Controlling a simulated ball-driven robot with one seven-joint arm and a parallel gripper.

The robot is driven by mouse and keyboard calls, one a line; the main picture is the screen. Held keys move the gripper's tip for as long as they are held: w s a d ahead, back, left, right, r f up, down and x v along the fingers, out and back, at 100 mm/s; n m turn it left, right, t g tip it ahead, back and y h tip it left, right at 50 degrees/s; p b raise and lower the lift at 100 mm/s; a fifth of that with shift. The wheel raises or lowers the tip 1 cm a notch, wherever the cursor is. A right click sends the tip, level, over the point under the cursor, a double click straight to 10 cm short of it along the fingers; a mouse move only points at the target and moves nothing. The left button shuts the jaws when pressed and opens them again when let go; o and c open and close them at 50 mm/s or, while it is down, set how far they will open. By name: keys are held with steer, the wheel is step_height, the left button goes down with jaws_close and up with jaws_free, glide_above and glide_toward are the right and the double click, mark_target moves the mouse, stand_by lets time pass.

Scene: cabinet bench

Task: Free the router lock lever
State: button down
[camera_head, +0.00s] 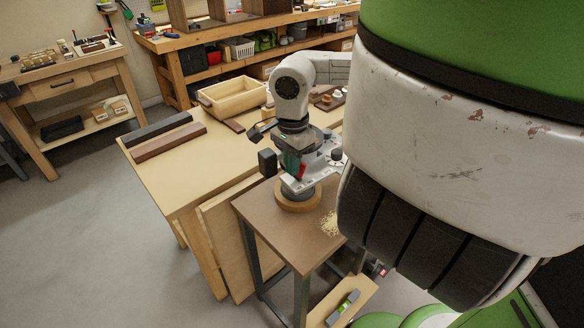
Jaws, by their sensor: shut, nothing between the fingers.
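The router (324,160) is a light grey tool with dark knobs, upright on a round wooden base (298,201) on the small brown-topped stand. My gripper (291,165) points down at the router's left side, with my wrist just above it. It is shut, with nothing seen held in it. A small red and green part shows at the fingers, and I cannot tell whether it belongs to the gripper or the router. The lock lever is not clearly visible; my gripper and wrist cover that side. Whether the fingers touch the router cannot be told.
Pale shavings (330,224) lie on the stand (262,212), right of the router. The wooden bench (165,170) behind holds two dark bars (168,141) and an open wooden box (234,99). My large arm links block the right side. Grey floor is free at the left.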

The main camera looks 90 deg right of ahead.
steer(key=shift+w+a+r+p, duration=0.15)
steer(key=shift+w+r, duration=0.1)
steer(key=shift+r, duration=0.25)
steer(key=shift+w+a+r+p, duration=0.15)
steer(key=shift+w+r, duration=0.1)
steer(key=shift+r, duration=0.2)
step_height(320, 180, up, 7)
steer(key=p, duration=0.2)
steer(key=shift+p, duration=0.3)
stand_by(0.6)
